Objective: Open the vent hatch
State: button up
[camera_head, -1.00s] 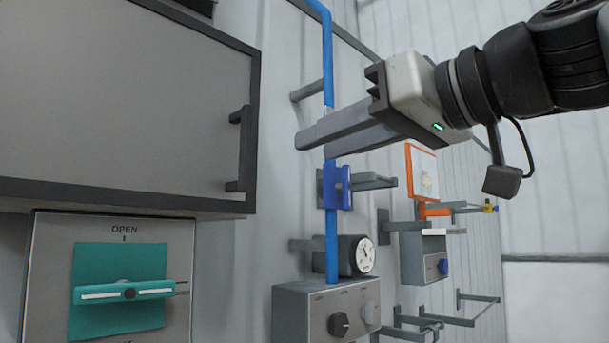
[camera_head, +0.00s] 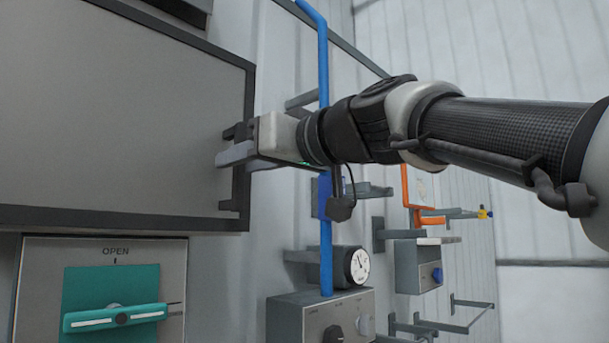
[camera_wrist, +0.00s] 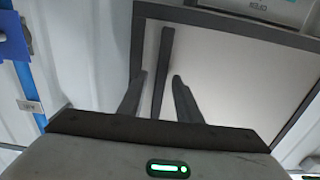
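The vent hatch (camera_head: 110,120) is a large grey panel with a dark frame, closed at the upper left of the head view. Its dark bar handle (camera_head: 236,192) stands upright near its right edge, partly hidden by my gripper (camera_head: 228,157). In the wrist view the hatch (camera_wrist: 225,75) fills the right side, and the handle (camera_wrist: 163,60) runs between the two spread fingers of my gripper (camera_wrist: 160,76). My gripper is open, with gaps visible on both sides of the handle; I cannot tell how deep the handle sits between the fingers.
A teal lever on a panel (camera_head: 115,318) marked OPEN sits below the hatch. A vertical blue pipe (camera_head: 325,260) with a blue fitting runs right of it, close under my arm. A gauge (camera_head: 357,265), a knob box (camera_head: 300,312) and wall brackets stand farther right.

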jog(key=shift+w+a, duration=0.45)
jog(key=shift+a, duration=0.05)
grip_shut()
jog(key=shift+s, duration=0.1)
